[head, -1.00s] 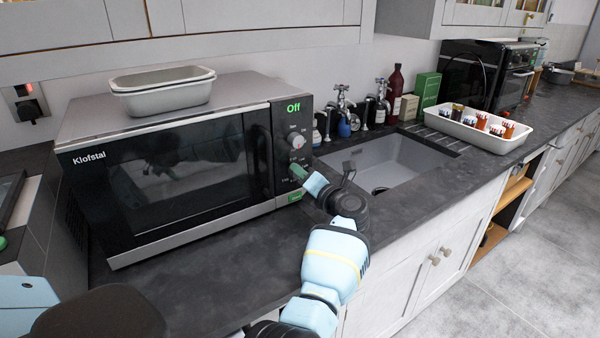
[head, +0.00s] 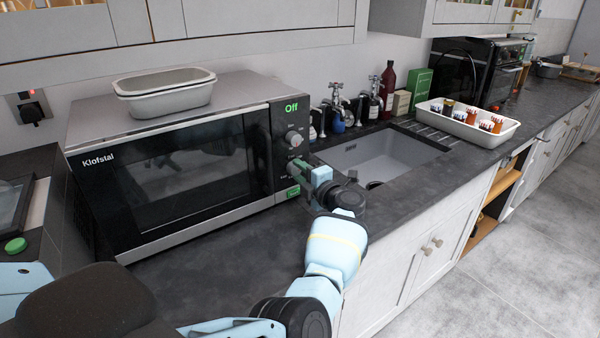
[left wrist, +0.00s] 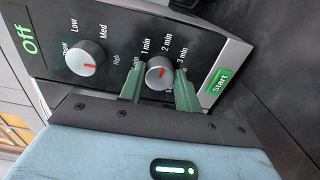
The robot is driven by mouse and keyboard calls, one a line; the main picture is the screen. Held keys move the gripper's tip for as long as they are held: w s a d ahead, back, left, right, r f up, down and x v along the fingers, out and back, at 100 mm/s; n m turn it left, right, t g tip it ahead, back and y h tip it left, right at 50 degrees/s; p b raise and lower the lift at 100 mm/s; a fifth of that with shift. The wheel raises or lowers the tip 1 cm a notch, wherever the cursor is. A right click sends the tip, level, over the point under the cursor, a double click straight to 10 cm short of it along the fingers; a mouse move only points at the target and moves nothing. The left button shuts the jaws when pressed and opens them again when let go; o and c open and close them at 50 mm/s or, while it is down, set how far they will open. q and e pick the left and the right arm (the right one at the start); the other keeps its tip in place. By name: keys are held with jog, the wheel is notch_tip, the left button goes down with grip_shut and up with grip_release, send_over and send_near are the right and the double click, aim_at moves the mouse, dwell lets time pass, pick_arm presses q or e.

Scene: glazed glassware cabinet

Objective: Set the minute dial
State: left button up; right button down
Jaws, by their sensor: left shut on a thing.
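The microwave (head: 180,165) stands on the counter, its display (head: 291,107) reading "Off". The minute dial (left wrist: 159,71) is the lower knob on its panel, with minute marks around it and a red pointer. My left gripper (left wrist: 159,78) has its green fingers on both sides of this knob, shut on it. In the head view the left gripper (head: 298,170) is at the panel and hides most of the minute dial. The power dial (left wrist: 86,58) is above it, its red pointer towards "High". The green Start button (left wrist: 220,81) is below. My right gripper is out of view.
A pale dish (head: 165,92) sits on top of the microwave. To the right are a sink (head: 375,155) with taps (head: 336,97), and a white tray (head: 468,128) of jars. The counter (head: 225,240) in front of the microwave is clear.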

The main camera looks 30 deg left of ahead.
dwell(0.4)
pick_arm(q)
jog(key=o, duration=1)
jog(key=shift+c, duration=0.2)
